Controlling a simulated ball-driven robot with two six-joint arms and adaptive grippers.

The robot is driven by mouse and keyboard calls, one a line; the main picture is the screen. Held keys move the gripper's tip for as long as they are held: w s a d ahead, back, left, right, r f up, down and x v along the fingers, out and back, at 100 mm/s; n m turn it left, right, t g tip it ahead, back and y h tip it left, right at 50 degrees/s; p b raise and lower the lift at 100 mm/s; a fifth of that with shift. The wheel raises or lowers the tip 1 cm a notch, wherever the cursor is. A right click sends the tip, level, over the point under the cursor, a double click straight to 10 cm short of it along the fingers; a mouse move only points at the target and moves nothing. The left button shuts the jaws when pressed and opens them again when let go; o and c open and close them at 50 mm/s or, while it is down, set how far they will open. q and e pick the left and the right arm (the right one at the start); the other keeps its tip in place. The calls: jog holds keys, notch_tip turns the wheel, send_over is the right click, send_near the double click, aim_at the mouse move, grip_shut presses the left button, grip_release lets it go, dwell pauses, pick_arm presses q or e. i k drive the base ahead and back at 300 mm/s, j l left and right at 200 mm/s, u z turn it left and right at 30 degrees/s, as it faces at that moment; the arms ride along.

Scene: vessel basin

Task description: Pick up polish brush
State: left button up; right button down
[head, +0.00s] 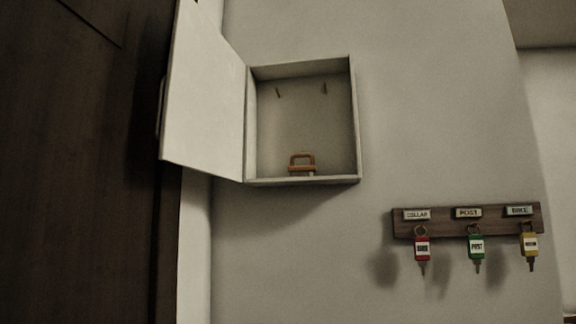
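A small orange-brown object with a looped handle (302,164) stands on the floor of an open wall cabinet (250,120). It may be the polish brush, but it is too small and dim to be sure. Its base is a lighter strip resting on the cabinet floor. Neither of my grippers is in the head view.
The cabinet's white door (203,95) hangs open to the left, and small pegs (324,89) show inside. A wooden key rack (400,224) at the lower right holds red (422,249), green (476,247) and yellow (530,245) tagged keys. A dark panel (75,180) fills the left.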

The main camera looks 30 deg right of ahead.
aim_at(294, 171)
jog(key=z, duration=1.1)
